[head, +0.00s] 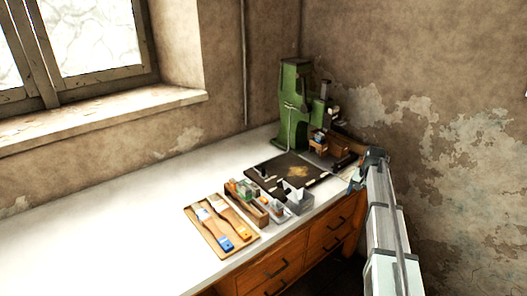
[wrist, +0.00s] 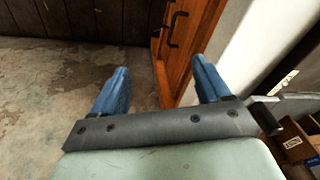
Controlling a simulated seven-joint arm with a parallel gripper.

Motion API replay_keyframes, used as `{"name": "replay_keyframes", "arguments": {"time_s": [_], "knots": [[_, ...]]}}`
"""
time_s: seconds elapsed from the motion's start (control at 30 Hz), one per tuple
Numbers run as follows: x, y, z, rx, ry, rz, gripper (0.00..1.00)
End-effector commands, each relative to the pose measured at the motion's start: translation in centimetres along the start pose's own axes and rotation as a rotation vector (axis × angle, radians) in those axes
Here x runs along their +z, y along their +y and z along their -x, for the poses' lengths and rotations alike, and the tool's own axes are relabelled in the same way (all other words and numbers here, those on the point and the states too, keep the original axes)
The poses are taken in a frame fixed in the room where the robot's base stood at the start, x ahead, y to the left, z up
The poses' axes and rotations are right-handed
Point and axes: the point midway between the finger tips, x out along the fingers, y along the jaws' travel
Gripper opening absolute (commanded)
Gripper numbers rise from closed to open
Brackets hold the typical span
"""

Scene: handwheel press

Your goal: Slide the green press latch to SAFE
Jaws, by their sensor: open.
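The green press (head: 293,105) stands at the far right end of the white bench, against the wall corner. Its latch is too small to make out in the head view, and its position cannot be read. My gripper (head: 366,172) is in front of the bench's right end, to the right of the dark mat and nearer than the press. In the wrist view my gripper (wrist: 160,82) shows two blue fingers spread wide with nothing between them. It points down past the bench's edge toward the floor and drawer fronts. The press is not clearly seen in the wrist view.
A dark mat (head: 272,177) lies before the press. A wooden tray with brushes (head: 199,235), a narrow wooden box with small items (head: 243,204) and a grey box (head: 299,206) sit nearby. Wooden drawers (head: 318,243) are below. The bench's left part (head: 90,235) is clear.

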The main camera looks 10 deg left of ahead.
Motion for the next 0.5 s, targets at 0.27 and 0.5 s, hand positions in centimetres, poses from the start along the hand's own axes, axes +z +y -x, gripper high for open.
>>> {"name": "replay_keyframes", "arguments": {"time_s": [0.27, 0.5], "knots": [[-7.3, -4.1, 11.0, -0.031, 0.087, 0.043, 0.77], [-9.0, -14.0, 17.7, -0.035, 0.084, 0.287, 0.77]]}}
